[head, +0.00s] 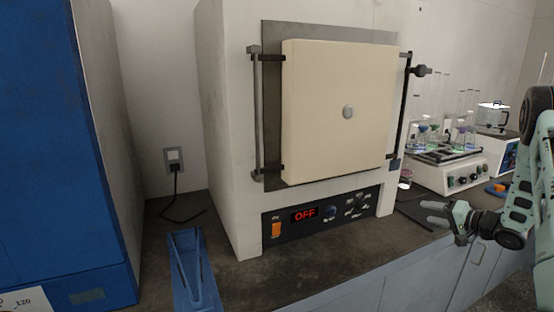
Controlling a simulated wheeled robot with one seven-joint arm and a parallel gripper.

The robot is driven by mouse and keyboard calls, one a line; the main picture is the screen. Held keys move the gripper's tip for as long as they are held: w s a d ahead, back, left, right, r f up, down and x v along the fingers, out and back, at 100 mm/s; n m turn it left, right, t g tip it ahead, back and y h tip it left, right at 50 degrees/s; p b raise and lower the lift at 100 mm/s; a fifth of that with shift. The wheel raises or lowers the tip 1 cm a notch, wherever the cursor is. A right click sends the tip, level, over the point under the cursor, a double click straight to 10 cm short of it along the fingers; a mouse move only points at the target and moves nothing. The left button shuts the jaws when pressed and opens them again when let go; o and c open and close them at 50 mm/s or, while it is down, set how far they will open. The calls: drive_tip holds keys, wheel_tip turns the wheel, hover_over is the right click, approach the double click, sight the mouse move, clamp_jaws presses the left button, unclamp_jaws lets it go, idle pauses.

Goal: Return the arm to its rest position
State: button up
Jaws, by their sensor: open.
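My arm (525,190) shows at the right edge, with a dark and pale grey-green body. My gripper (430,213) points left, with its two pale grey fingers apart and nothing between them. It hangs in front of the counter's front edge, right of the white furnace (232,130). The furnace has a closed cream door (335,120) and a panel display (305,214) that reads OFF. My gripper is apart from the furnace.
A blue cabinet (50,150) stands at the left. Blue tongs (190,270) lie on the dark counter (290,262). At the back right, a white shaker (450,177) holds several flasks. An orange and blue object (499,188) lies near my arm. A cable (177,203) runs from a wall socket.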

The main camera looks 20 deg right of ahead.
drive_tip(key=w+a+r+n+g+h, duration=0.2)
drive_tip(key=w+a+r+h, duration=0.2)
drive_tip(key=w+a+r, duration=0.4)
drive_tip(key=s+a+n+g+h, duration=0.1)
drive_tip(key=s+a+n+g, duration=0.2)
drive_tip(key=a, duration=0.7)
drive_tip(key=s+a+r+n+g+y, duration=0.1)
drive_tip(key=s+a+n+g, duration=0.3)
drive_tip(key=s+a, duration=1.2)
drive_tip(key=s+a+n+g+y, duration=0.1)
drive_tip(key=s+a+n+g, duration=0.4)
drive_tip(key=s+a, duration=1.2)
drive_tip(key=a+n, duration=0.3)
drive_tip(key=a, duration=0.1)
drive_tip(key=shift+a+r+g, duration=0.25)
drive_tip(key=shift+r+g, duration=0.05)
drive_tip(key=shift+r, duration=0.05)
